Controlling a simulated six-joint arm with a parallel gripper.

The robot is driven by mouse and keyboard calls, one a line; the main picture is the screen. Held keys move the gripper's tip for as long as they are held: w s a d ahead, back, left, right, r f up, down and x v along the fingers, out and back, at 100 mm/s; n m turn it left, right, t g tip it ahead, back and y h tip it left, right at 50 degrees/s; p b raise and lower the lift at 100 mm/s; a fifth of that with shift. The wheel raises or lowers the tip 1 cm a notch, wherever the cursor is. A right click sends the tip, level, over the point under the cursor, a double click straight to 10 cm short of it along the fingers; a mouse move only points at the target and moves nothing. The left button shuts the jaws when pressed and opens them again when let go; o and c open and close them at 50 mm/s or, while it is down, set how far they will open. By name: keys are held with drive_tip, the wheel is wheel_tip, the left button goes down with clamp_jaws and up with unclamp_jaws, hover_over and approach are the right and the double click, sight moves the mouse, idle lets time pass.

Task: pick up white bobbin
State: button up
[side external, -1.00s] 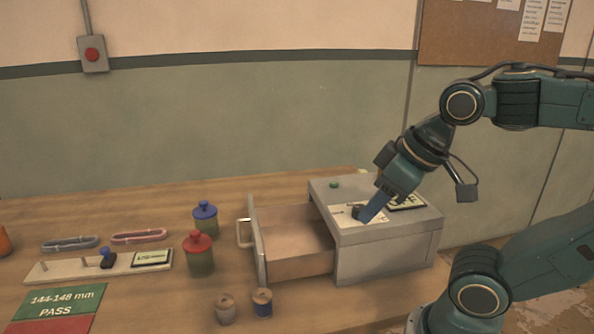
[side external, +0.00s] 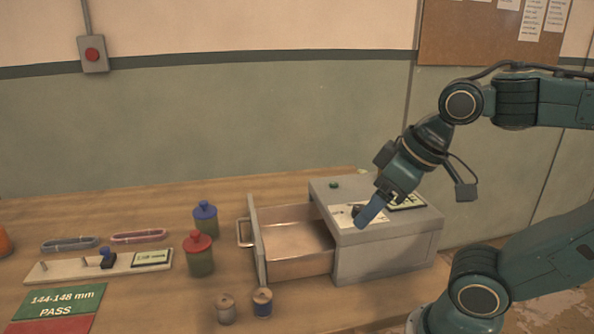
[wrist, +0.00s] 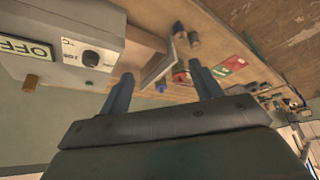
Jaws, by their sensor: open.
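Two small bobbins stand upright on the table in front of the open drawer in the side view. The left one is pale, the white bobbin (side external: 226,309); the right one has a blue winding (side external: 262,304). My gripper (side external: 368,214) is over the top of the grey box, to the right of and above both bobbins, and well apart from them. In the wrist view its two fingers (wrist: 160,70) are spread with nothing between them.
The grey box (side external: 385,255) has its drawer (side external: 300,240) pulled out to the left, its front panel near the bobbins. A red-lidded jar (side external: 199,256) and a blue-lidded jar (side external: 205,217) stand behind the bobbins. A green and red card (side external: 60,302) lies at left.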

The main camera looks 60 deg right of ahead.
drive_tip(key=n+g, duration=0.6)
drive_tip(key=n, duration=0.7)
hover_over(226, 300)
wheel_tip(226, 300, down, 15)
drive_tip(key=shift+d+f, duration=0.1)
drive_tip(key=shift+f, duration=4.25)
drive_tip(key=shift+s, duration=0.1)
drive_tip(key=shift+f, duration=2.6)
drive_tip(key=c, duration=1)
drive_tip(key=shift+c, duration=0.2)
